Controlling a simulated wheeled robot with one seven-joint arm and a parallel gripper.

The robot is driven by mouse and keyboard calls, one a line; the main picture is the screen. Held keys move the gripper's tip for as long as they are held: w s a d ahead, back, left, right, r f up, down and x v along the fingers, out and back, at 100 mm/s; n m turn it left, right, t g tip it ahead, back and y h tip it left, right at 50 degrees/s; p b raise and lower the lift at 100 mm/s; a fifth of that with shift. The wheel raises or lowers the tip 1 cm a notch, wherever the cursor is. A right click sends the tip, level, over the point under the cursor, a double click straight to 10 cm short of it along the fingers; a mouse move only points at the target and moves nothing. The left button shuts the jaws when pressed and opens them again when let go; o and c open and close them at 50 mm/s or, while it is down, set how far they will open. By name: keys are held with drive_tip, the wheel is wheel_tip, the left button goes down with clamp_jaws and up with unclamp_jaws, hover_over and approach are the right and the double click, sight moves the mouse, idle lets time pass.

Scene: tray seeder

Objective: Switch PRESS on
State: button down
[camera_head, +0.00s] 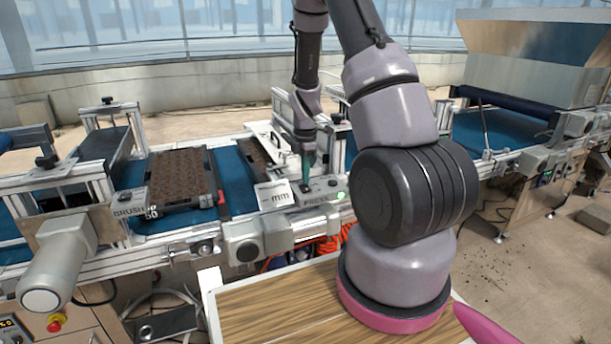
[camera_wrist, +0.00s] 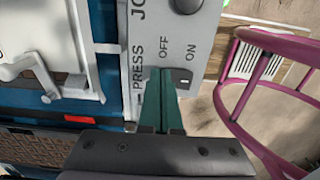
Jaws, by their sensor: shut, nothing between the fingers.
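The PRESS panel (camera_head: 326,187) is a grey box on the front rail of the line, with a green spot at its right end. In the wrist view the panel (camera_wrist: 146,60) shows the words PRESS, OFF and ON. A dark switch (camera_wrist: 183,76) sits below OFF and ON, partly hidden by my fingers; I cannot tell which way it is set. My gripper (camera_wrist: 162,72) has green fingers, closed together and empty, with the tips over the panel beside the switch. It also shows in the head view (camera_head: 305,180). Contact cannot be made out.
A brown tray (camera_head: 180,178) lies on the blue belt to the left, near the BRUSH box (camera_head: 129,203). A white card marked mm (camera_head: 273,194) stands just left of the panel. A pink tubular frame (camera_wrist: 262,68) is right of the panel in the wrist view.

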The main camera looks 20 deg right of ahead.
drive_tip(key=shift+w+f+g, duration=0.15)
drive_tip(key=shift+f+g, duration=0.1)
drive_tip(key=shift+g, duration=0.05)
drive_tip(key=shift+s+r, duration=0.45)
drive_tip(key=shift+s, duration=0.3)
